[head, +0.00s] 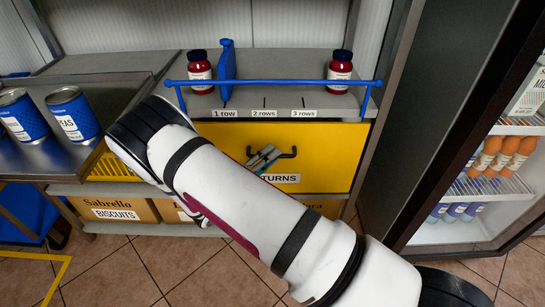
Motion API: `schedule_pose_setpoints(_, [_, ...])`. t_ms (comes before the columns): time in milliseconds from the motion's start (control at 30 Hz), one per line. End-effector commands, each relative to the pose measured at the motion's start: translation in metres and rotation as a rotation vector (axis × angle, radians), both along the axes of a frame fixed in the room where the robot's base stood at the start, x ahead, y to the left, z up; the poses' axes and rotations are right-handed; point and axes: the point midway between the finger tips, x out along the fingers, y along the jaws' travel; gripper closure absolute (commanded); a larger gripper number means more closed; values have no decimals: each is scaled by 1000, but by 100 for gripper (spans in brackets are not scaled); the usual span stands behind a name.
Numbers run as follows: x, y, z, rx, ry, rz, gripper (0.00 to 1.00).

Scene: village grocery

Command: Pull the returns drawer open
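The returns drawer has a yellow front (325,150) below the grey counter. Its white label (282,178) shows "TURNS", the rest hidden behind my arm. A dark bar handle (289,154) sits on the front's upper middle. My gripper (264,157) is at the left and middle part of this handle, overlapping it in the picture. My arm hides part of the gripper and the left of the drawer front. The fingers are too small to tell whether they are open, shut or touching the handle. The drawer front looks level with the counter, with no gap showing.
A blue rail (290,83) with a blue divider (227,65) and two red jars (200,71) (340,70) are above the drawer. Cardboard boxes (118,209) sit below. A tray with blue cans (72,113) is at left. An open fridge (480,185) stands at right.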

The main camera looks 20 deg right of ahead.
Motion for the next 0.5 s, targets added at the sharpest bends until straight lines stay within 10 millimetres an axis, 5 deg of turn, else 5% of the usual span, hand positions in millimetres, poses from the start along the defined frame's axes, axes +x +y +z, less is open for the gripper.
schedule_pose_setpoints(500, [7, -14, 2, 0, 1, 0, 73])
